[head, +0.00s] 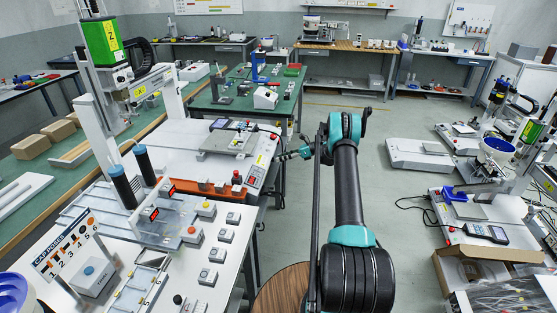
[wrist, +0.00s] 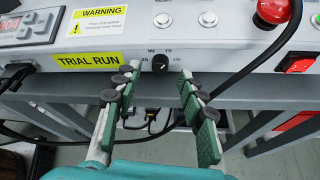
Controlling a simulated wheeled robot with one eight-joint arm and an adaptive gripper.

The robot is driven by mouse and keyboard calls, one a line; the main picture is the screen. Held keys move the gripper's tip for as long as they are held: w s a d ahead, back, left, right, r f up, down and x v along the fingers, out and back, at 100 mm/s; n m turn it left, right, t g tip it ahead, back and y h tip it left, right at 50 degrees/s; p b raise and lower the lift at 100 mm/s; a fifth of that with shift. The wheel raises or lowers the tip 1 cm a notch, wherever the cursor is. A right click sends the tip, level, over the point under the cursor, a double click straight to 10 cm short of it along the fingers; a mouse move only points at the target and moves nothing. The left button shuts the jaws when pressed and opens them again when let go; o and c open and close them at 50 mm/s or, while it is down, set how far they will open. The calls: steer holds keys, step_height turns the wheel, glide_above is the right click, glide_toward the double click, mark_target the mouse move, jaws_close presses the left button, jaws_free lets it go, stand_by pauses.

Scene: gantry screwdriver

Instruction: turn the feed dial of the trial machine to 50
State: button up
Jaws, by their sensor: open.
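The feed dial (wrist: 160,64) is a small black knob on the white front panel of the trial machine (wrist: 210,30), beside the yellow TRIAL RUN label (wrist: 88,61). Small numbers show above it, apparently 50 and 75; its pointer is too small to read. My gripper (wrist: 160,78) is open, with one green-padded finger on each side of the dial in the picture and a gap to it on both sides. I cannot tell how far the fingertips reach. In the head view, my gripper (head: 286,156) is at the machine's panel edge (head: 262,165); the dial is not distinguishable there.
A red mushroom button (wrist: 272,10), a lit red switch (wrist: 297,64) and a digital display (wrist: 20,72) sit on the same panel. A black cable (wrist: 268,50) loops down right of the dial.

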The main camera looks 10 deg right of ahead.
mark_target(273, 160)
steer(key=shift+x, duration=1.1)
jaws_close()
